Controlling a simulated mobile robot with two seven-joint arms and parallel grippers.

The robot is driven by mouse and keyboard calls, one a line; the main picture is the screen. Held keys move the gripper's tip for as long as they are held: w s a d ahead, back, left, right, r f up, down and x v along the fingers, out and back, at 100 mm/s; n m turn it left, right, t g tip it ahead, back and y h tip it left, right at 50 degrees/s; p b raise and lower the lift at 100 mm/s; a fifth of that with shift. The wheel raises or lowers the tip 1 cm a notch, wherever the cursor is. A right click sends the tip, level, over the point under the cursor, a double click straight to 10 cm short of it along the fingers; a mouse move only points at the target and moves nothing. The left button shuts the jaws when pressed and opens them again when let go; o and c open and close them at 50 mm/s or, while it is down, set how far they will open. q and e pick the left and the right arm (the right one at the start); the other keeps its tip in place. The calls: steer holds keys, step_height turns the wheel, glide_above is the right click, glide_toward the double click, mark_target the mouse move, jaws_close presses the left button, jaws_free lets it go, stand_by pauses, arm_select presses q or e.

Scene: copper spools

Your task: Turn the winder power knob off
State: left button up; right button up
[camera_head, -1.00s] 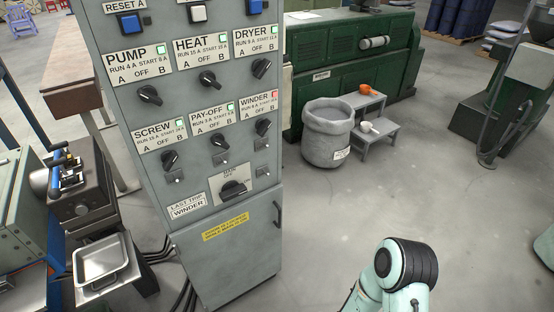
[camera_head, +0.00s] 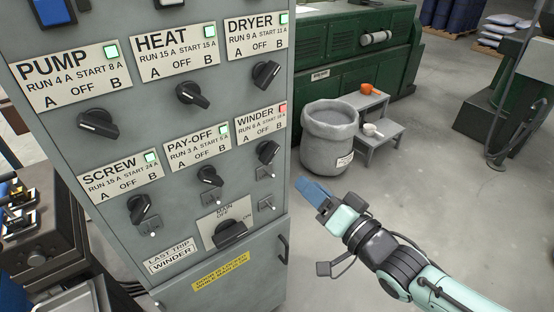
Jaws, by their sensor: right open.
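The winder power knob (camera_head: 268,152) is a black rotary knob below the WINDER label (camera_head: 262,120), at the right edge of the grey control cabinet (camera_head: 120,225). Its grip is tilted, not upright. A red lamp (camera_head: 282,109) shows on that label, while the other labels have green lamps. My right gripper (camera_head: 298,192) is open, with bluish fingers pointing left toward the cabinet. It is to the lower right of the winder knob and apart from it. My left gripper is out of the picture.
Other knobs sit close by: pay-off (camera_head: 210,176), dryer (camera_head: 266,74) and the large main switch (camera_head: 230,233). A grey bin (camera_head: 328,140) and step stool (camera_head: 372,140) are behind my right arm.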

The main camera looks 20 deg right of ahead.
mark_target(273, 155)
steer(key=p+x, duration=0.1)
steer(key=x, duration=1.1)
steer(key=shift+w+a+f, duration=0.1)
steer(key=shift+w+f, duration=0.05)
steer(key=shift+w, duration=0.25)
jaws_close()
